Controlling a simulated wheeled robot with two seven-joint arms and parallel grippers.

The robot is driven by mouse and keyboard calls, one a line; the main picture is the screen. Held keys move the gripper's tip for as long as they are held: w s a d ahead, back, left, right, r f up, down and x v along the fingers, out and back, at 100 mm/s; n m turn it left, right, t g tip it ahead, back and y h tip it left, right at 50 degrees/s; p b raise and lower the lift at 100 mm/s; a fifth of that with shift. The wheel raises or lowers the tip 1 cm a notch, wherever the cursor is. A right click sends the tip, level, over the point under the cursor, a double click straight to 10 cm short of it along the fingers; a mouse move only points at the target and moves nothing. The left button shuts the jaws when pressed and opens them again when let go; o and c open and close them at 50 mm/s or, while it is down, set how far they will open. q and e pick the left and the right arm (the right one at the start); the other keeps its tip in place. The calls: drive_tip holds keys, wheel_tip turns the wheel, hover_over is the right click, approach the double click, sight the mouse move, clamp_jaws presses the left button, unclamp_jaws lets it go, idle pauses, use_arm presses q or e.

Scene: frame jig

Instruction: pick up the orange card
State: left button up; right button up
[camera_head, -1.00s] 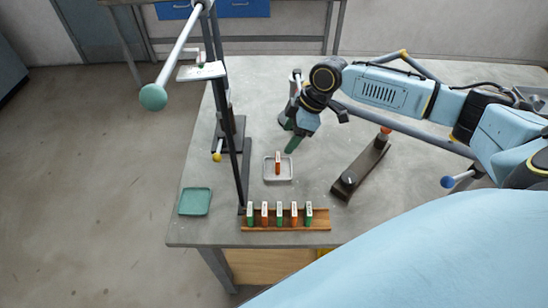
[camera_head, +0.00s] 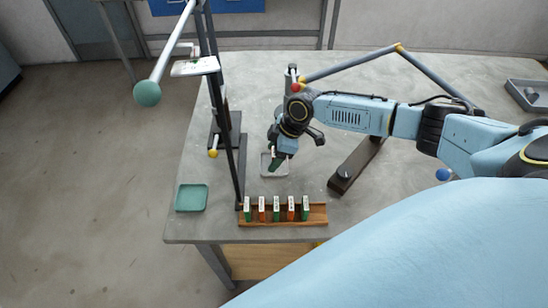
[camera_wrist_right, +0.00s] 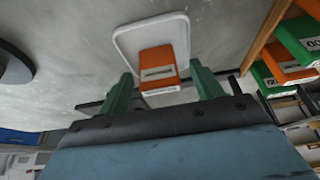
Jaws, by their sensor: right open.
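The orange card (camera_wrist_right: 158,72) stands in a small white tray (camera_wrist_right: 123,42) in the right wrist view, with a pale label on it. In the head view my right gripper (camera_head: 275,163) is over the same tray (camera_head: 283,174) and hides the card. My right gripper (camera_wrist_right: 162,78) is open, with one green finger to each side of the card in the wrist view. I cannot tell whether the fingers touch it. My left gripper is not in view.
A wooden rack (camera_head: 318,222) with several green and orange cards stands at the table's front. A green tray (camera_head: 192,198) lies at the front left. A dark upright frame (camera_head: 229,140) stands left of the white tray. A dark bar (camera_head: 357,165) lies to the right.

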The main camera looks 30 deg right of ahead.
drive_tip(key=c, duration=1)
